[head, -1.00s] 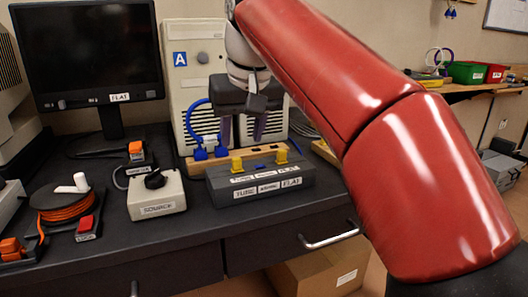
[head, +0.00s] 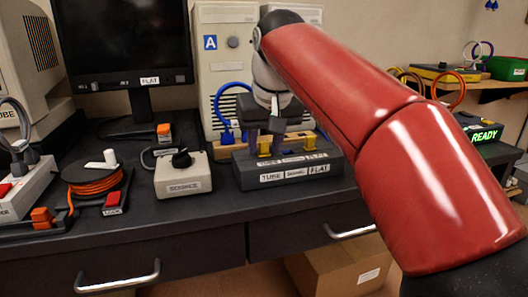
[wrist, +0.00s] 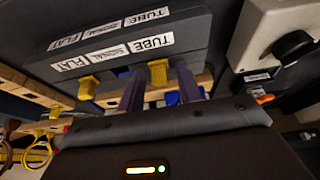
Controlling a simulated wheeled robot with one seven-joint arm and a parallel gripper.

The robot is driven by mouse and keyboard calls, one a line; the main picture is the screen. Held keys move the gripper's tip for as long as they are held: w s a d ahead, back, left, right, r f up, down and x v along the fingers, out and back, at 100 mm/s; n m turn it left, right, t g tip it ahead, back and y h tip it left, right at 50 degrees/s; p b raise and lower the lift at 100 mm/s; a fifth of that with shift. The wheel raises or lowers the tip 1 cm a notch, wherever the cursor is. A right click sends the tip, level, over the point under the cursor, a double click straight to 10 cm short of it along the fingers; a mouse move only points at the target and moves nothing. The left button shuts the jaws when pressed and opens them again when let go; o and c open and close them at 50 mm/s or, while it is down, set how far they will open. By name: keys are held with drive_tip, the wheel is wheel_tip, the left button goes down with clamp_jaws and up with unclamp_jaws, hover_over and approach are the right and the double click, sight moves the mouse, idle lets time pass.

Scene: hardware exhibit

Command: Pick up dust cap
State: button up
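Two yellow pieces that look like dust caps stand along the back of a dark box labelled TUBE, SIGNAL and FLAT (head: 300,172). The left cap (head: 264,147) is by the TUBE label, and the right cap (head: 310,143) is by the FLAT label. My gripper (head: 265,142) is at the left cap, pointing down from above and behind it. In the wrist view, the purple fingers of my gripper (wrist: 160,92) are spread, with the TUBE-side yellow cap (wrist: 158,72) between them and gaps visible. The other yellow cap (wrist: 88,86) is outside the fingers.
A wooden rack (wrist: 215,80) with blue plugs (head: 228,132) stands close behind the box. A SOURCE box with a black knob (head: 183,177) is to the left, with an orange cable reel (head: 95,182) beyond. The bench front (head: 200,220) is clear.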

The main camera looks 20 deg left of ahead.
clamp_jaws()
